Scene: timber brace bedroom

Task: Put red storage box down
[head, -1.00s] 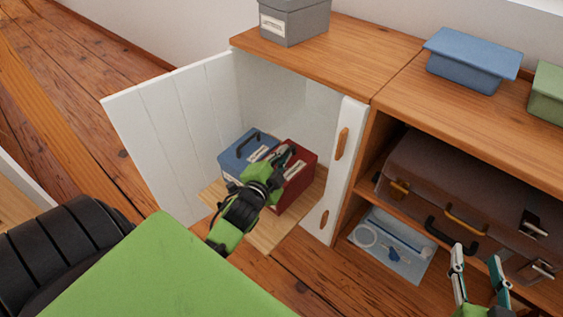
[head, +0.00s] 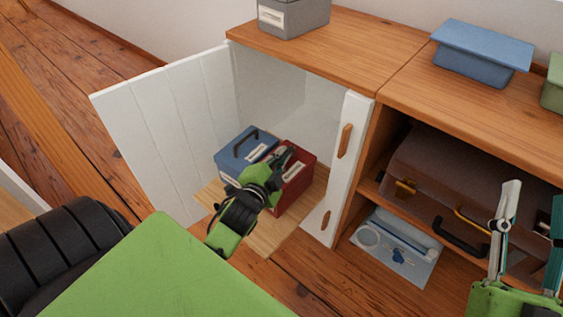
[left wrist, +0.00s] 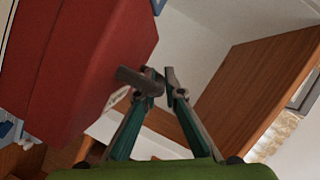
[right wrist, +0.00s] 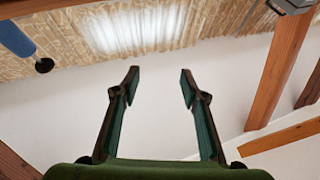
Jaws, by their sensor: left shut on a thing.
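The red storage box (head: 297,190) sits on the pale wooden floor board of the open white cabinet, to the right of a blue storage box. My left gripper (head: 284,156) is at the top of the red box. In the left wrist view, the red box (left wrist: 85,60) fills the left side, and the left gripper (left wrist: 160,84) is shut on its dark handle. My arm hides part of the box's front. My right gripper (head: 534,195) is open and empty before the shelf unit; it also shows open in the right wrist view (right wrist: 160,78).
The blue storage box (head: 240,152) stands close beside the red one. The white door (head: 165,135) is open on the left. Brown suitcases (head: 470,185) lie on the shelf to the right. Grey (head: 293,17) and blue (head: 480,55) boxes stand on the cabinet top.

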